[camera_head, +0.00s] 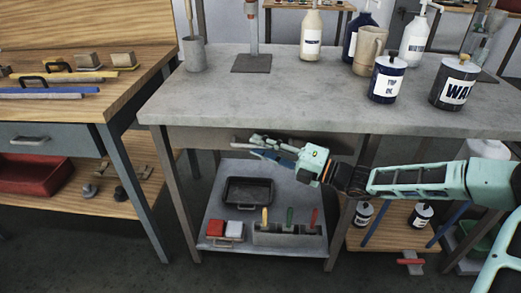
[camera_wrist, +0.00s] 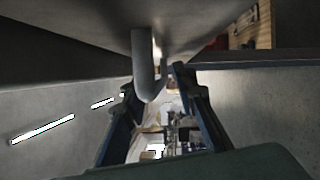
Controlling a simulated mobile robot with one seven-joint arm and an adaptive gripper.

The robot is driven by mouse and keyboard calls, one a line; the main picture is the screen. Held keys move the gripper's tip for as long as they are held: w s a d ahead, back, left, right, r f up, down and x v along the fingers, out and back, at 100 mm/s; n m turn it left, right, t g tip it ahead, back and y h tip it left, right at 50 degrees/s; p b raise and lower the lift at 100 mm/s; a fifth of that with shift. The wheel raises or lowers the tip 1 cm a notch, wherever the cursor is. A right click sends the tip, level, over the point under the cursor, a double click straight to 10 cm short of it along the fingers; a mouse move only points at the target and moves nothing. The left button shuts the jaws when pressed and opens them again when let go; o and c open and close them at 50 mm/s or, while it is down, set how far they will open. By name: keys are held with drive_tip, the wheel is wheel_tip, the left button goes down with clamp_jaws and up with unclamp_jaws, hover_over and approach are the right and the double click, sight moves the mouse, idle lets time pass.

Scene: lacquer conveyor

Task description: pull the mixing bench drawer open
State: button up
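The mixing bench (camera_head: 225,95) has a grey top. Its drawer front (camera_head: 205,137) sits under the top and looks flush with the bench, mostly shaded and partly hidden by my gripper. The drawer handle, a pale grey bar (camera_wrist: 145,62), hangs down from above in the wrist view. My gripper (camera_wrist: 156,85) has its two dark fingers spread apart, with the handle's lower end showing in the gap between them. I cannot tell whether either finger touches it. In the head view, my gripper (camera_head: 264,147) reaches in from the right, just under the bench's front edge.
Bottles and cans, including a dark can (camera_head: 387,80), stand on the bench top. A lower shelf (camera_head: 222,190) holds a black tray (camera_head: 248,191) and coloured-handled tools. A wooden bench (camera_head: 130,90) with its own drawer stands at left. Floor in front is clear.

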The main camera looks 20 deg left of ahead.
drive_tip(key=shift+a, duration=0.2)
drive_tip(key=shift+c, duration=0.3)
clamp_jaws()
drive_tip(key=shift+d+r, duration=0.1)
